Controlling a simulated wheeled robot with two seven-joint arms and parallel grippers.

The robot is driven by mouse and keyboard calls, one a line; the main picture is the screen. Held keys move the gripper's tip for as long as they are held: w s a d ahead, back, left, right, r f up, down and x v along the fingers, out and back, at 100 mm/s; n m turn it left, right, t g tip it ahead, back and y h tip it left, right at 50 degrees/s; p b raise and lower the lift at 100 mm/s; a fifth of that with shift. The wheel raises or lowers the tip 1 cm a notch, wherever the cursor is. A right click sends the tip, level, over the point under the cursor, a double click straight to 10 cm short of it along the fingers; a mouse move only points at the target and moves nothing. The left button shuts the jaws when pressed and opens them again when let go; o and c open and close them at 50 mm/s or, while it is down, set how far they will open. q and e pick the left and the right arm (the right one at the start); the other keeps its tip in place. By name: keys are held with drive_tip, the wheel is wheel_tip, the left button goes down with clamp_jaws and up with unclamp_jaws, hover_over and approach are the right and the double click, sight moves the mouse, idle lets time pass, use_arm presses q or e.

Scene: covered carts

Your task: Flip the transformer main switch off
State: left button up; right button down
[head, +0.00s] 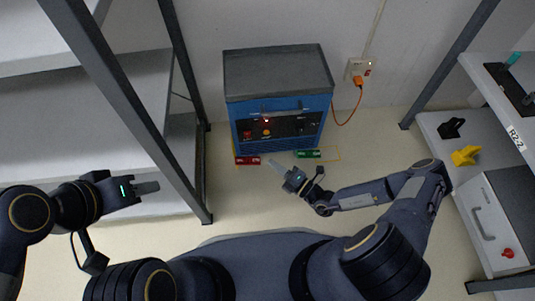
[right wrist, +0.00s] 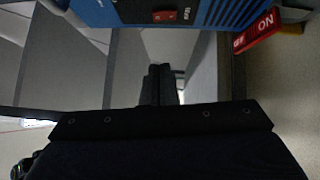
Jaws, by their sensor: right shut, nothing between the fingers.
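The transformer is a blue box (head: 250,108) with a dark grey top, standing on the floor against the wall. Its black front panel (head: 283,127) carries a small red light, an orange knob and a red switch (head: 247,135) at the left. In the right wrist view a red switch (right wrist: 164,16) shows on the blue front at the top edge; its position is too unclear to tell. My right gripper (head: 277,165) is shut and empty, low in front of the transformer and apart from it; its fingers (right wrist: 160,85) show together in the right wrist view. My left gripper (head: 147,188) is beside the left shelf, its fingers seen edge-on.
A red ON plate (right wrist: 257,30) and a green plate (head: 307,154) lie at the transformer's foot. An orange plug (head: 358,80) sits in a wall socket, its cable hanging right of the box. Shelves (head: 140,90) stand left and right. Floor between is free.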

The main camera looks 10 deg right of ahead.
sight(245, 134)
drive_tip(key=b+x, duration=0.1)
drive_tip(key=x, duration=0.3)
drive_tip(key=w+d+b+x, duration=0.1)
drive_tip(key=x, duration=0.2)
drive_tip(key=w+d+b+x, duration=0.1)
drive_tip(key=b+x, duration=0.1)
drive_tip(key=x, duration=0.2)
drive_tip(key=shift+w+a+r, duration=0.15)
drive_tip(key=shift+a, duration=0.05)
drive_tip(key=shift+r, duration=0.1)
drive_tip(key=shift+w+r+p, duration=0.15)
drive_tip(key=shift+r+p, duration=0.15)
drive_tip(key=shift+p, duration=0.35)
drive_tip(key=shift+f, duration=0.25)
